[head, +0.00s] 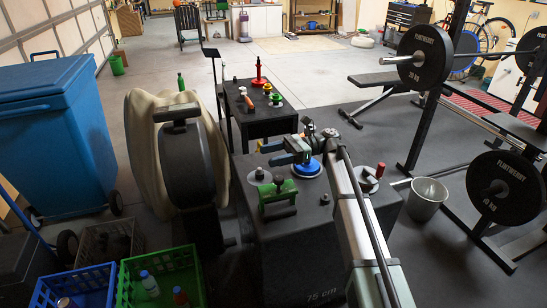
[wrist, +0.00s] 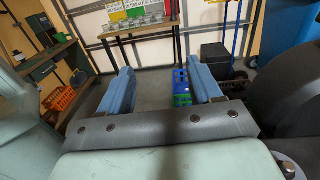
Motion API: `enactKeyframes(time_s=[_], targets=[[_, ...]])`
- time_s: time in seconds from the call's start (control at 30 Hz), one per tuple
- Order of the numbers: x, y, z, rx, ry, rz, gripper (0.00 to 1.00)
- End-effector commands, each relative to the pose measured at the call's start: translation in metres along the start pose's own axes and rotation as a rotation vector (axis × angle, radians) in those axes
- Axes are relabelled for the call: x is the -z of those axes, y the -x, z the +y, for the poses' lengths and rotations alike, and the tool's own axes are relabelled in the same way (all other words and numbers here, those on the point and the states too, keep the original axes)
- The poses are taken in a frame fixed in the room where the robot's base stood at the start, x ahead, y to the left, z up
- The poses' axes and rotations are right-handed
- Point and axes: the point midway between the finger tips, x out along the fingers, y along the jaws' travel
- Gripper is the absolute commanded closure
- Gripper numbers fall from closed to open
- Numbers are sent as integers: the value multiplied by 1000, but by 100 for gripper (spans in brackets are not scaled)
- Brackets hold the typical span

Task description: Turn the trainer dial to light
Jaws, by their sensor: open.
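My gripper (head: 273,153) is above the black block in the head view, its blue fingers pointing left. In the wrist view the two blue fingers of my gripper (wrist: 160,82) stand wide apart with nothing between them. A dark round wheel-like machine (head: 187,165), probably the trainer, stands upright left of my gripper, with a grey-topped bracket (head: 178,114) above it. The fingers are apart from it. At the wrist view's right edge is a large dark rounded shape (wrist: 285,90), perhaps the same machine. I cannot make out a dial or its light marking.
The black block (head: 290,250) carries a green clamp-like piece (head: 278,196), a blue disc (head: 307,168) and a red-handled piece (head: 374,176). A small black table (head: 262,128) stands behind. The barbell rack (head: 409,150) and a bucket (head: 427,198) are right; a blue bin (head: 50,125) is left.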

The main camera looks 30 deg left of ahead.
Motion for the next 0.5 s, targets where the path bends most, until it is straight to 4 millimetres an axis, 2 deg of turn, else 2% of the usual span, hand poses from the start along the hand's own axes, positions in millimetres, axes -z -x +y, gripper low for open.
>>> enactKeyframes(time_s=[0.13, 0.23, 0.37, 0.5], targets=[[0, 2, 0, 2, 0, 0, 36], [1, 14, 2, 18, -1, 0, 36], [15, 45, 10, 61, -18, -8, 36], [39, 78, 35, 117, -48, -23, 36]])
